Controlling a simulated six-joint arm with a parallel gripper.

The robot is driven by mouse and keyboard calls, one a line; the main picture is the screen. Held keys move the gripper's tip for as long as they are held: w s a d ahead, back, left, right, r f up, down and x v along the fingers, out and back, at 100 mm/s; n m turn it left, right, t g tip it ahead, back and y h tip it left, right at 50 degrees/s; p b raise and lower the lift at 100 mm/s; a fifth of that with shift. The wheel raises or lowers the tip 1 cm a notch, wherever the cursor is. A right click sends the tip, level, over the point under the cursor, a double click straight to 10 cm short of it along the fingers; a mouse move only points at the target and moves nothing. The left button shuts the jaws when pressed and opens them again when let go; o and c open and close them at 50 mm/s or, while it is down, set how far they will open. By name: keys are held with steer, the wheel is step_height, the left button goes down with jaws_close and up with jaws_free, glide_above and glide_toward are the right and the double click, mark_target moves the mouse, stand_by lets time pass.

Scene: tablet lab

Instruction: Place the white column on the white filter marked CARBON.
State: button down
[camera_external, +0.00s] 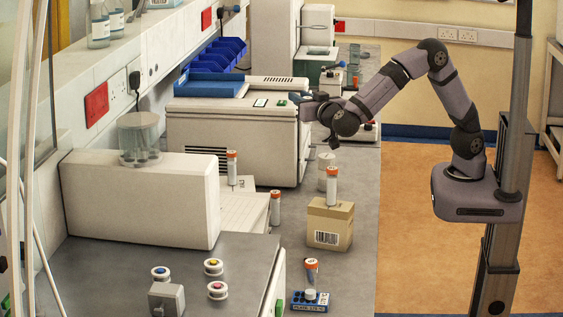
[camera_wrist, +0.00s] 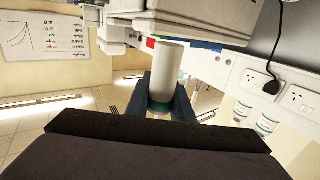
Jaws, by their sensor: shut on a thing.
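My gripper (camera_wrist: 167,88) is shut on a white cylinder, which I take for the white column (camera_wrist: 166,66); it has a teal band at its lower end. In the external view my gripper (camera_external: 301,99) is raised beside the front right edge of a large white instrument, and the column is hard to make out there. I cannot read the word CARBON on anything.
The large white instrument (camera_external: 235,127) stands left of my gripper. Several orange-capped white tubes stand around, one on a cardboard box (camera_external: 329,225) and one in a blue rack (camera_external: 310,302). A white jar (camera_external: 326,176) stands behind the box. The right bench strip has free room.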

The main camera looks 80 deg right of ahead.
steer(key=s+d+m+g+h, duration=0.1)
steer(key=s+d+m+g, duration=0.15)
steer(key=d, duration=0.55)
steer(key=s+d+m+g+h, duration=0.2)
steer(key=s+d+g, duration=0.2)
steer(key=d, duration=0.3)
step_height(320, 180, down, 15)
steer(key=p, duration=0.2)
steer(key=shift+w+p, duration=0.25)
steer(key=shift+p, duration=0.15)
steer(key=c, duration=1.6)
jaws_free()
steer(key=shift+f, duration=0.1)
steer(key=shift+o, duration=0.2)
steer(key=shift+a, duration=0.15)
